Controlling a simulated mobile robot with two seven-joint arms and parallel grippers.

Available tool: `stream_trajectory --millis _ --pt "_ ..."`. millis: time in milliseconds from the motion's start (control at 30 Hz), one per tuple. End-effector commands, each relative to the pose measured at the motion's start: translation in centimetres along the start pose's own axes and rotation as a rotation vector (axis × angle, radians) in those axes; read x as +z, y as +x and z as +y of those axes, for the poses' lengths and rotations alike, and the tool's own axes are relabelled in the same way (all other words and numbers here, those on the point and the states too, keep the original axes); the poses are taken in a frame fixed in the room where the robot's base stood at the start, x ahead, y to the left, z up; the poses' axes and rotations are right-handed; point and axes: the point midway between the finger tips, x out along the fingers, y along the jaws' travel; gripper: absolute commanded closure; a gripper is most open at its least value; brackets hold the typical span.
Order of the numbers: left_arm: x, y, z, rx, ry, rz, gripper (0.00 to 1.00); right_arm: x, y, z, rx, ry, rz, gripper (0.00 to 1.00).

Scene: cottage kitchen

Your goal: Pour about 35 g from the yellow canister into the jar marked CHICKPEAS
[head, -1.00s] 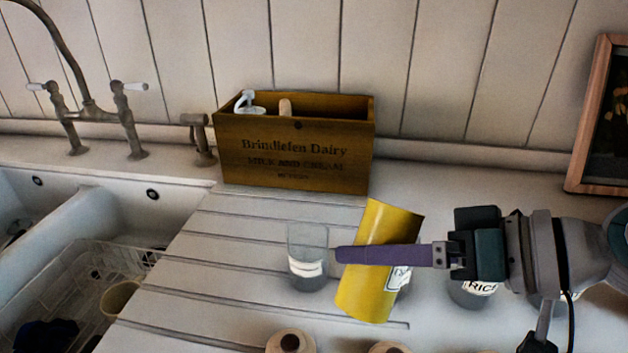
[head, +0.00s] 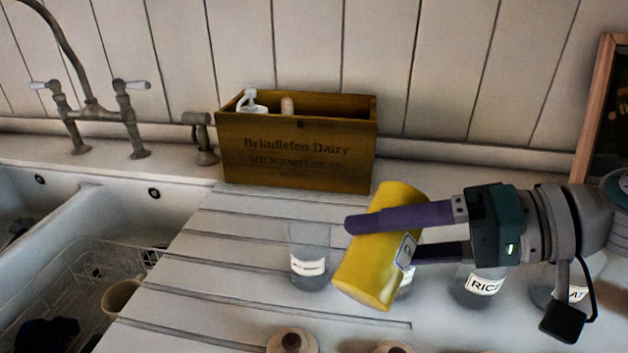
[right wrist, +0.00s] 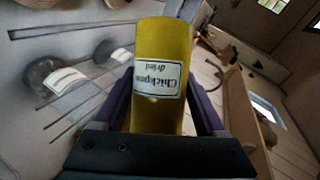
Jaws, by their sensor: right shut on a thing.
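The yellow canister (head: 381,258) is held tilted above the counter, its upper end leaning right in the head view. My right gripper (head: 376,240) is shut around its sides. In the right wrist view the canister (right wrist: 162,45) stands between the fingers, with a label reading "Chickpeas dried" upside down. A clear jar (head: 310,272) stands just left of the canister; its label is too blurred to read. Another jar (head: 405,291) is mostly hidden behind the canister. I cannot tell which jar is marked CHICKPEAS. No falling contents are visible. My left gripper is out of view.
A jar marked RICE (head: 478,287) and another partly hidden jar (head: 577,294) stand to the right. A wooden crate (head: 297,165) is behind. Round lids (head: 291,341) lie at the front edge. The sink (head: 60,235) is on the left.

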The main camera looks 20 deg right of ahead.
Motion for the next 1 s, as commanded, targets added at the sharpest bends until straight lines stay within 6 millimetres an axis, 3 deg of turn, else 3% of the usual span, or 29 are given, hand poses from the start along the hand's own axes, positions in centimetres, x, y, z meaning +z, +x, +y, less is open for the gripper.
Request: stream_trajectory --millis 667,1000 --pt "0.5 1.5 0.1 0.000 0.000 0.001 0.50 -1.8 -1.0 -1.1 -0.126 0.299 -0.081 0.95" --pt "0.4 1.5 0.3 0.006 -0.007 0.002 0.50 -1.9 -1.1 -1.3 -0.135 0.321 -0.089 0.95"
